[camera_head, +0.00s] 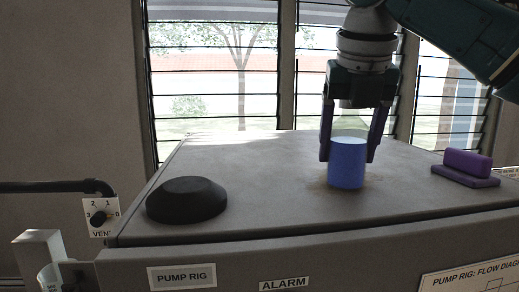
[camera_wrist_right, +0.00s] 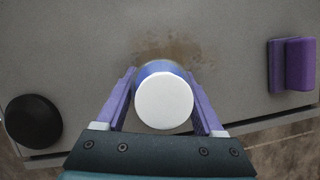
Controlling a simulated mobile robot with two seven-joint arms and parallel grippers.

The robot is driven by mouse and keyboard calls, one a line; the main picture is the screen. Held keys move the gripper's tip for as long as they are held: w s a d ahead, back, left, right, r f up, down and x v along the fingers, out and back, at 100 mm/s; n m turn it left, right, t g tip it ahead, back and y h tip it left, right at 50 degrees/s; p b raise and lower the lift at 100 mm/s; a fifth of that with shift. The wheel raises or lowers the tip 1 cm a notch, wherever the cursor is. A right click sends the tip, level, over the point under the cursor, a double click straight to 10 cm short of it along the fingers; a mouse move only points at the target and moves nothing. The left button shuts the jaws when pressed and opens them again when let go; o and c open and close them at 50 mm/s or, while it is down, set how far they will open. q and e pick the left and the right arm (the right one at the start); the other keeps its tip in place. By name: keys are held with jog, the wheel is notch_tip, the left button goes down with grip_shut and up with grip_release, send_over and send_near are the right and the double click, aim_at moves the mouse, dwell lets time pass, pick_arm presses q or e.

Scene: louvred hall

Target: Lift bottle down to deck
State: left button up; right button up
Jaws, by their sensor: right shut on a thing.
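The bottle (camera_head: 347,163) has a blue body and a paler upper part. It is upright over the grey top of the pump rig cabinet (camera_head: 255,190), beside a brownish stain. I cannot tell whether its base touches the surface. My right gripper (camera_head: 349,155) comes down from above and is shut on the bottle, one purple finger on each side. In the right wrist view, the bottle's round white top (camera_wrist_right: 164,101) sits between the fingers and hides most of the blue body. My left gripper is not in view.
A black round knob-like object (camera_head: 187,199) sits at the left of the cabinet top. A purple block on a base (camera_head: 466,167) is at the right. A vent dial (camera_head: 100,217) and black pipe are at the left. Louvred windows stand behind.

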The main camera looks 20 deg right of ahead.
jog(key=c, duration=0.6)
jog(key=shift+c, duration=0.4)
jog(key=shift+r, duration=0.15)
